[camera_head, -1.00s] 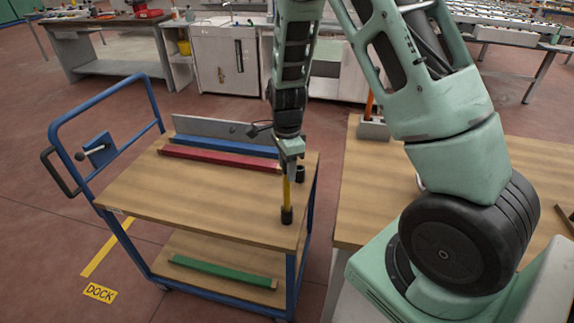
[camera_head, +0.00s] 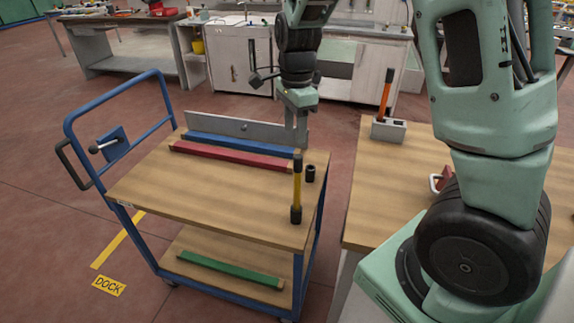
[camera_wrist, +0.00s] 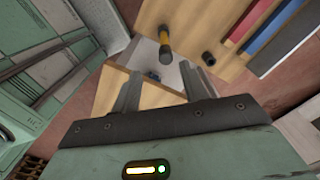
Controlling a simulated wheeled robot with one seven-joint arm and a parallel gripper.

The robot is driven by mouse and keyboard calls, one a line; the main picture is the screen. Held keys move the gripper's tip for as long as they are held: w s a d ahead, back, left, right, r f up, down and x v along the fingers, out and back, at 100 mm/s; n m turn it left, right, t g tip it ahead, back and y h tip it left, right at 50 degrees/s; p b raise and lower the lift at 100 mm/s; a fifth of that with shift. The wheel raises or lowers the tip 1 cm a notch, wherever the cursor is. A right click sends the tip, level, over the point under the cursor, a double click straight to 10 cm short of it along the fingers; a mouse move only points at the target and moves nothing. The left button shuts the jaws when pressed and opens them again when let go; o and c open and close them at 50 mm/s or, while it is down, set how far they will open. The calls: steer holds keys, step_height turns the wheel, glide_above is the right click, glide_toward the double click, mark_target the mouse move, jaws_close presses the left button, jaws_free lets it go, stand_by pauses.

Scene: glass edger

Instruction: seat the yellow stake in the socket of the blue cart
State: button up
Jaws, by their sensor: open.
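The yellow stake (camera_head: 297,185) with a black top stands upright in a black socket (camera_head: 296,214) near the right edge of the blue cart (camera_head: 205,200). My gripper (camera_head: 298,132) is open and empty, above and behind the stake, apart from it. In the wrist view the stake (camera_wrist: 164,40) shows beyond the spread fingers of my gripper (camera_wrist: 165,92), with nothing between them. A second black socket (camera_head: 310,173) stands empty-looking a little behind the stake; it also shows in the wrist view (camera_wrist: 208,58).
Red (camera_head: 230,154) and blue (camera_head: 245,146) bars lie at the cart's back by a grey plate (camera_head: 205,122). A green bar (camera_head: 230,268) lies on the lower shelf. A wooden table (camera_head: 385,190) right of the cart bears a grey block (camera_head: 388,130) with an orange-handled tool.

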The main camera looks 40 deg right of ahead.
steer(key=s+a+r+n, duration=0.1)
steer(key=s+a+n, duration=0.3)
steer(key=a+n, duration=0.4)
steer(key=s+a+n, duration=0.7)
steer(key=s+n, duration=0.3)
steer(key=s+a+r+n, duration=0.1)
steer(key=s+a+n, duration=0.6)
steer(key=s+n, duration=0.3)
steer(key=shift+a+r, duration=0.2)
steer(key=shift+a, duration=0.2)
steer(key=shift+w+d, duration=0.1)
steer(key=shift+d, duration=0.05)
